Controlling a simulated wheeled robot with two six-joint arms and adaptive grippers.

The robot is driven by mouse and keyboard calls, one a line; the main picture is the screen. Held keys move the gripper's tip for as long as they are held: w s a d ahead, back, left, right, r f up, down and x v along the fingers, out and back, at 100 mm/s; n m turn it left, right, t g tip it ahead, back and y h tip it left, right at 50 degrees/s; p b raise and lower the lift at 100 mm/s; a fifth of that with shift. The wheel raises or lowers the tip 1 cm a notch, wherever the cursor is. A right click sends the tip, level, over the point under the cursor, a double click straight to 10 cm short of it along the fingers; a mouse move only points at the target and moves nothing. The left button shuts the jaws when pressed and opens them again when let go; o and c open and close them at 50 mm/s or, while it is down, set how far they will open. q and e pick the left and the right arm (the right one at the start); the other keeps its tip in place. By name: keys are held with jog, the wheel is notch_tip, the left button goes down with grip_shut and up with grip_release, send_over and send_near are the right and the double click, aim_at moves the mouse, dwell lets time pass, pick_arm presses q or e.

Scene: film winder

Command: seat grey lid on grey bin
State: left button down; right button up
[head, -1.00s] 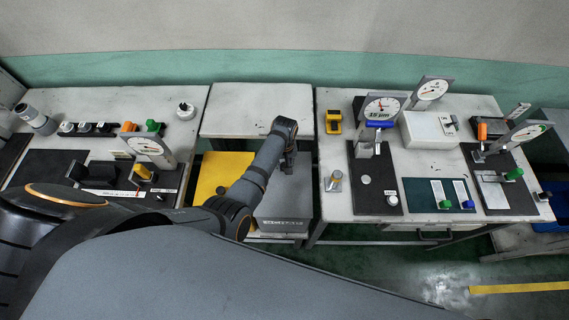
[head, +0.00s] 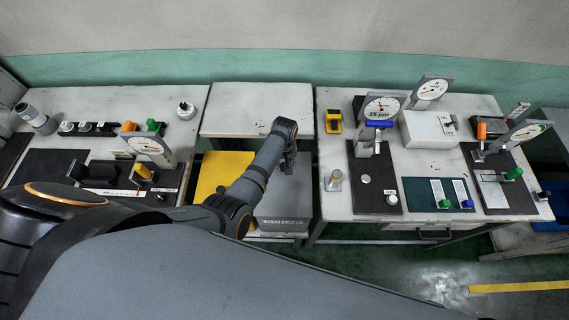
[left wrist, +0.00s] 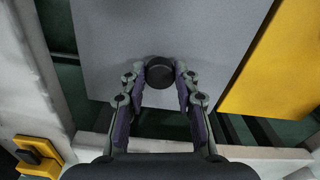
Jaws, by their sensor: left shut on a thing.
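The grey lid (head: 292,190) is a flat panel over the grey bin (head: 283,222), whose labelled front shows below the lid. In the left wrist view the lid (left wrist: 165,25) fills the upper middle, with a round black knob (left wrist: 159,72) on it. My left gripper (left wrist: 160,76) is shut on this knob, a finger on each side. In the head view my left gripper (head: 288,165) points down onto the lid. I cannot tell whether the lid touches the bin's rim all round. My right gripper is not in view.
A yellow bin top (head: 218,172) lies close to the left of the grey lid. A white bench (head: 258,112) stands behind. Tables with gauges (head: 383,107) and small parts flank both sides. A yellow device (head: 334,121) sits on the right table near its edge.

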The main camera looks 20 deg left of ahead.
pick_arm(q)
jog(key=shift+f, duration=0.4)
jog(key=c, duration=0.9)
grip_release()
notch_tip(320, 180, up, 8)
jog(key=shift+f, duration=0.25)
jog(key=shift+f, duration=0.1)
